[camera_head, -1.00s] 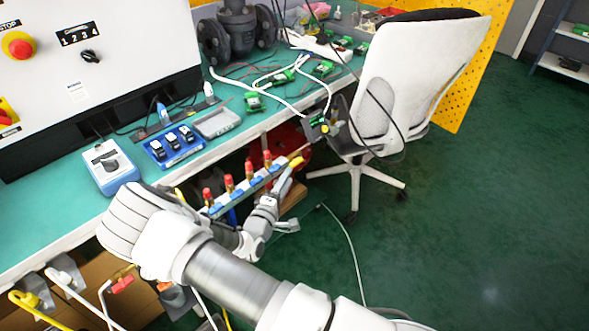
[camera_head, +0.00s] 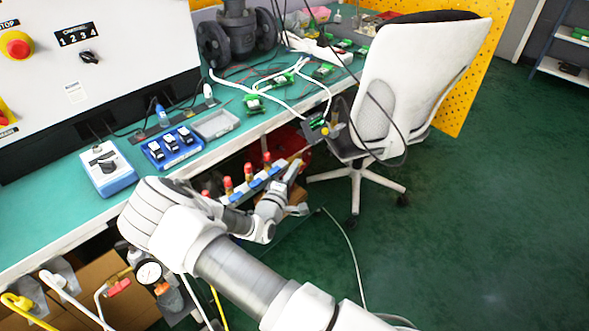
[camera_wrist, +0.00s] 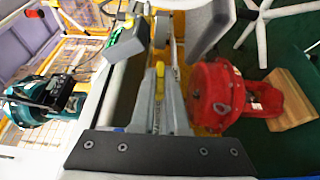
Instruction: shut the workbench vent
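A manifold with several red-capped fittings and blue parts (camera_head: 257,181) runs below the front edge of the bench in the head view. My gripper (camera_head: 292,170) reaches to its right end, partly hidden behind my own arm. In the wrist view a small yellow part (camera_wrist: 160,69), perhaps the vent handle, lies straight ahead between the grey bars of my gripper (camera_wrist: 158,85). Whether the fingers touch it I cannot tell. How far the fingers are apart is also unclear.
A red round-bodied device (camera_wrist: 215,95) stands close on the right in the wrist view. An office chair (camera_head: 400,85) stands right of the bench (camera_head: 60,215). A pressure gauge (camera_head: 149,273) and hoses hang below the bench. The green floor at right is clear.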

